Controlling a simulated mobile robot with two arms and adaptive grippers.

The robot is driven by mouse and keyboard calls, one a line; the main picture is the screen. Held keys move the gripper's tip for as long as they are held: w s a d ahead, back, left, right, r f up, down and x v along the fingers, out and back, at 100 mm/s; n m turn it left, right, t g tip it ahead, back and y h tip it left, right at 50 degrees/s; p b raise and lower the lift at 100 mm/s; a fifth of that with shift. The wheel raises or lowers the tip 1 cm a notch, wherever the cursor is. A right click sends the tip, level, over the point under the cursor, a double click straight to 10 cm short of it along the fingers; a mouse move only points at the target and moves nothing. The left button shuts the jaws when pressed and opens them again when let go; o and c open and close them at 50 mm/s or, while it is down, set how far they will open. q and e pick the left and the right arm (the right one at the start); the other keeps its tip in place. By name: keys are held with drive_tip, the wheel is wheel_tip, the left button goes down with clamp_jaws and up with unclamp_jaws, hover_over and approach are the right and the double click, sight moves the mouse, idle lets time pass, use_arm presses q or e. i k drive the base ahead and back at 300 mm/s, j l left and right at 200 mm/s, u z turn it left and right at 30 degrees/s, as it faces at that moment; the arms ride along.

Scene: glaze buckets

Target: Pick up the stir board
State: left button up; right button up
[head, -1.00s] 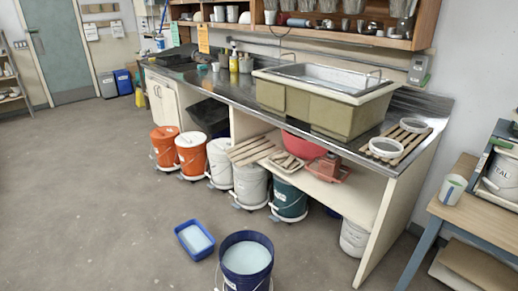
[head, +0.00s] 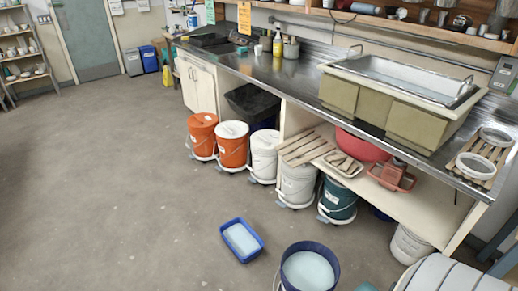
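I cannot tell for sure which thing is the stir board. Flat wooden slats (head: 306,147) lie on the lower shelf under the counter, and a smaller slatted wooden piece (head: 343,164) lies to their right. A dark blue bucket (head: 331,253) full of pale blue liquid stands on the floor at the bottom of the view, cut off by the edge. A blue tray (head: 257,257) with pale blue liquid lies on the floor to its left. Neither of my grippers is in view.
Orange buckets (head: 233,151), white buckets (head: 297,184) and a teal bucket (head: 338,202) stand along the metal counter (head: 300,78). A large basin (head: 398,97) sits on top, with a slatted rack (head: 488,154) at right. The floor at left is clear.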

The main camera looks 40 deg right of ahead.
sight(297, 163)
drive_tip(key=i+j+u, duration=0.1)
drive_tip(key=i, duration=0.85)
